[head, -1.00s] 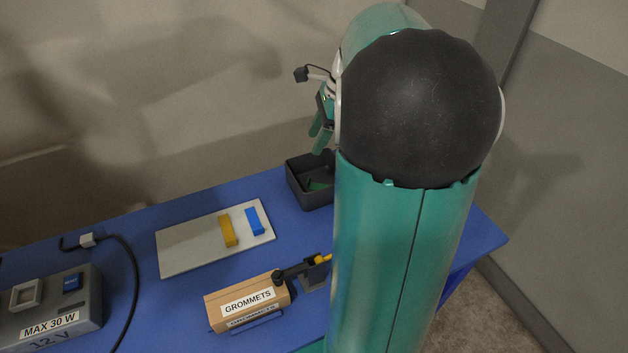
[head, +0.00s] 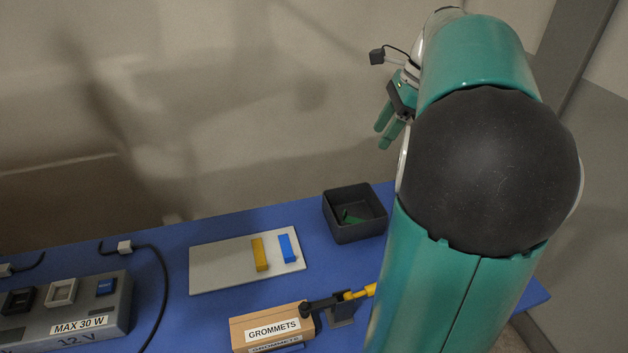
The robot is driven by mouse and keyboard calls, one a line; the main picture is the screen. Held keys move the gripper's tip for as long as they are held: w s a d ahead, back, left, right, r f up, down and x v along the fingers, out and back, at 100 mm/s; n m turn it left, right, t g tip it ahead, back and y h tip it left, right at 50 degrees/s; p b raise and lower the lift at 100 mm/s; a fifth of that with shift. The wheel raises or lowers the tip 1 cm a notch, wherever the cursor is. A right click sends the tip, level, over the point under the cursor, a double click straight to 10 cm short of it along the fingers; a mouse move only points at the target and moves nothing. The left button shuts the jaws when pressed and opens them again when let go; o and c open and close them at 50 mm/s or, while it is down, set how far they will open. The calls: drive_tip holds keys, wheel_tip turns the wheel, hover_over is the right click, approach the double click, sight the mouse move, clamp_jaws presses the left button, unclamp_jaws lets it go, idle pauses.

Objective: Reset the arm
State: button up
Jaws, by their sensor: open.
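My gripper (head: 386,134) is at the upper middle, above and behind the blue table (head: 165,238). Its two green fingers point down and to the left, apart and with nothing between them. My arm covers the right part of the view. A small dark camera-like part sticks out beside the gripper. Nothing touches the fingers.
On the table are a dark open bin (head: 354,232) with green pieces inside, a grey plate (head: 218,264) with a yellow block (head: 259,254) and a blue block (head: 287,248), a GROMMETS box (head: 271,327), a black-and-yellow lever (head: 340,299), and a grey console (head: 72,318) with a black cable.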

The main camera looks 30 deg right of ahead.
drive_tip(key=s+a+f+n+t+h, duration=0.1)
drive_tip(key=s+a+f+n, duration=0.1)
drive_tip(key=a+n, duration=0.6)
drive_tip(key=s+a+f+n+t+h, duration=0.1)
drive_tip(key=s+a+f+n, duration=0.2)
drive_tip(key=a+n, duration=0.5)
drive_tip(key=s+a+f+n+t+h, duration=0.1)
drive_tip(key=s+a+f+n, duration=0.2)
drive_tip(key=a+n, duration=0.5)
drive_tip(key=s+a, duration=0.1)
drive_tip(key=a, duration=0.4)
drive_tip(key=shift+a+n+h, duration=0.15)
drive_tip(key=shift+n+h, duration=0.15)
drive_tip(key=shift+h, duration=0.1)
drive_tip(key=shift+s, duration=0.1)
